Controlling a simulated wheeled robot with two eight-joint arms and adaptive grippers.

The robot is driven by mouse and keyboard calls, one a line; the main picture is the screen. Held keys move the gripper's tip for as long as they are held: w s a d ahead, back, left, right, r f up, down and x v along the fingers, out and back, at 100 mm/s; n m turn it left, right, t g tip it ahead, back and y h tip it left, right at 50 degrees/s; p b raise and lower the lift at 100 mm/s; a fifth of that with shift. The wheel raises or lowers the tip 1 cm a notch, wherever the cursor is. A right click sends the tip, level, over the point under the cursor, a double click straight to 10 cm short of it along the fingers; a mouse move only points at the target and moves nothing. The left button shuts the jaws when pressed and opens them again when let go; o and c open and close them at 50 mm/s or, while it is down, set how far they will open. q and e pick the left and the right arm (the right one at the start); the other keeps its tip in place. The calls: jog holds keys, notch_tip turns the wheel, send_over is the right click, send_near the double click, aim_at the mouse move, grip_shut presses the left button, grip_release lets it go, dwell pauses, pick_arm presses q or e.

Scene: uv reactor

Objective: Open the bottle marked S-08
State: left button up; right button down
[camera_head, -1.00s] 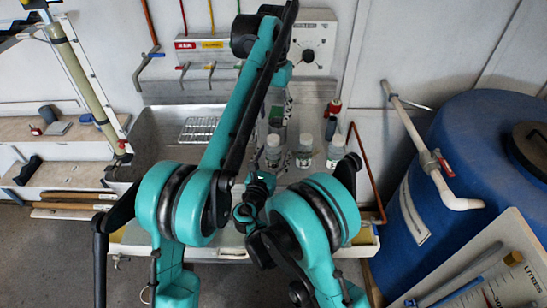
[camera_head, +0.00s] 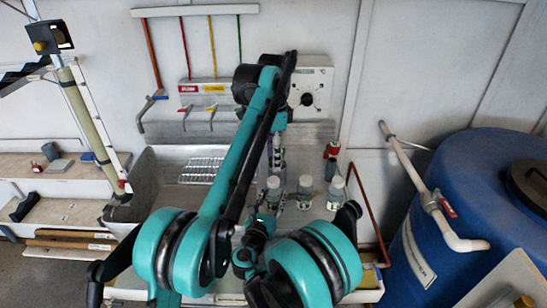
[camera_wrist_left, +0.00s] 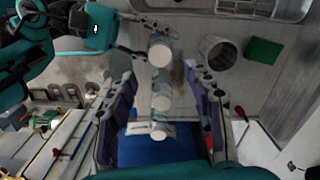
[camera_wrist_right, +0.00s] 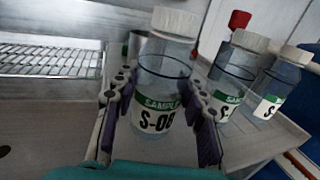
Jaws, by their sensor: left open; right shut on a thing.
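The S-08 bottle (camera_wrist_right: 155,95) is clear, with a white cap (camera_wrist_right: 175,22) and a green-and-white label, and it stands upright. In the head view it appears to be the leftmost bottle (camera_head: 273,190). My right gripper (camera_wrist_right: 158,88) is shut on its body, with a finger on each side; the cap is above the fingers. In the left wrist view, my left gripper (camera_wrist_left: 160,80) is open and empty, pointing down above the row of white caps (camera_wrist_left: 160,52). In the head view my left gripper (camera_head: 277,150) is partly hidden and hangs just behind the bottles.
Two similar bottles (camera_wrist_right: 232,78) (camera_wrist_right: 278,85) stand to the right of S-08. A wire rack (camera_wrist_right: 48,58) lies in the basin on the left. A cylindrical container (camera_wrist_left: 217,50) and a green block (camera_wrist_left: 265,52) are near the bottles. A blue barrel (camera_head: 450,210) stands at right.

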aim_at(273, 179)
pick_arm(q)
jog(key=m, duration=1.1)
jog(key=shift+m, duration=0.3)
jog(key=m, duration=0.4)
jog(key=shift+f, duration=4)
